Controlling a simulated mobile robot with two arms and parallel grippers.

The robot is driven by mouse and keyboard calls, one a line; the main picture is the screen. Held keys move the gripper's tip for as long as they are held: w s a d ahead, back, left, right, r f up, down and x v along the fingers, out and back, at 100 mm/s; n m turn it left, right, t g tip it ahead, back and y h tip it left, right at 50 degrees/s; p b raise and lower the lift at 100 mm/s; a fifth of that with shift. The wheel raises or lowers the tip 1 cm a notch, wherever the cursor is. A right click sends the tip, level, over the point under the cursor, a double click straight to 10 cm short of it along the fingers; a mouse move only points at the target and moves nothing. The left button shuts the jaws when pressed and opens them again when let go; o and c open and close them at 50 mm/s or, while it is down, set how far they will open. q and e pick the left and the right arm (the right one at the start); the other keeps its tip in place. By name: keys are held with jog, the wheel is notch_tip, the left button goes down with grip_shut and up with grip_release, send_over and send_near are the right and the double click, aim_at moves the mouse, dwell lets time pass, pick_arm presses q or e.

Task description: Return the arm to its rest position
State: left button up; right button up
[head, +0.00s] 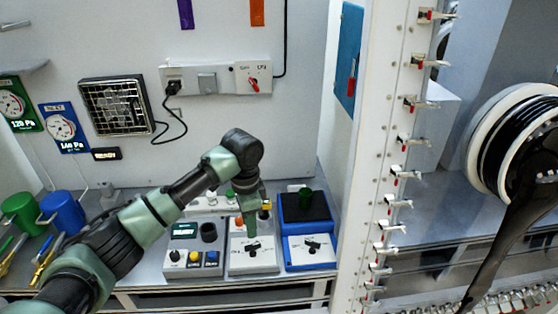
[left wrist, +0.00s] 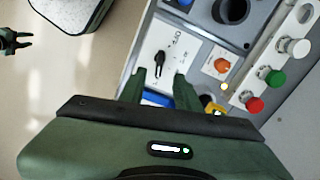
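My left arm (head: 170,205) reaches in from the left over the bench. My left gripper (head: 250,222) points down above the middle control box, near its black rotary knob (head: 254,246). In the left wrist view, the two green fingers of my left gripper (left wrist: 160,82) stand apart with nothing held between them. The knob (left wrist: 159,58) lies beyond the fingertips, apart from them in the picture. What appears to be my right gripper (left wrist: 14,40) shows small at the left edge of that view, its two prongs apart and empty.
A control box with buttons (head: 193,258) stands left of the middle box. A blue-framed device (head: 305,210) stands right. A white post with red-tipped valves (head: 385,150) and a reel (head: 510,140) are right.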

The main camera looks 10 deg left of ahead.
pick_arm(q)
jog(key=s+d+f+n+t+h, duration=0.1)
jog(key=s+d+f, duration=0.45)
jog(key=s, duration=0.25)
jog(key=s+d+f+n+h, duration=0.1)
jog(key=s+d+f+h, duration=0.1)
jog(key=s+d+f, duration=0.35)
jog(key=s+a+n+t+y, duration=0.1)
jog(key=s+a+n, duration=0.3)
jog(key=s+a, duration=0.4)
jog(key=s+a+n+t+y, duration=0.2)
jog(key=s+a+n, duration=0.25)
jog(key=s, duration=0.65)
notch_tip(320, 180, down, 32)
jog(key=s+a+g+b, duration=0.1)
jog(key=s+g+b, duration=0.1)
jog(key=b, duration=0.3)
jog(key=s+a+f+g+b, duration=0.1)
jog(key=s+a+f+b, duration=0.2)
jog(key=s+f, duration=1.3)
notch_tip(320, 180, down, 3)
jog(key=shift+s+f+m+b, duration=0.1)
jog(key=shift+s+m+b, duration=0.15)
jog(key=shift+m, duration=0.2)
